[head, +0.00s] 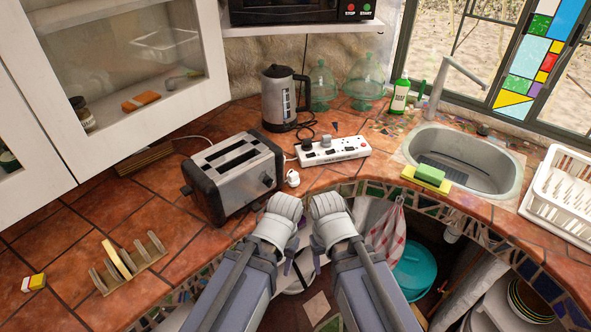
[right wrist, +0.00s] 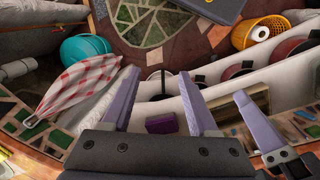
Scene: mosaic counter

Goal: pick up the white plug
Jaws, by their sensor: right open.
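The white plug (head: 292,178) lies on the tiled counter just right of the toaster, in front of the power strip. My right gripper (head: 317,262) is low in front of the counter edge, apart from the plug. In the right wrist view its two purple fingers (right wrist: 158,76) are spread with nothing between them. My left gripper (head: 289,268) is beside it, mostly hidden by its own wrist. Whether its jaws are open cannot be told. The plug does not show in the right wrist view.
A toaster (head: 233,175) stands left of the plug. A white power strip (head: 334,151) with plugs in it lies behind. A kettle (head: 280,98) stands further back. A green sponge (head: 430,174) sits by the sink (head: 465,150). A checked towel (head: 384,235) hangs below the counter.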

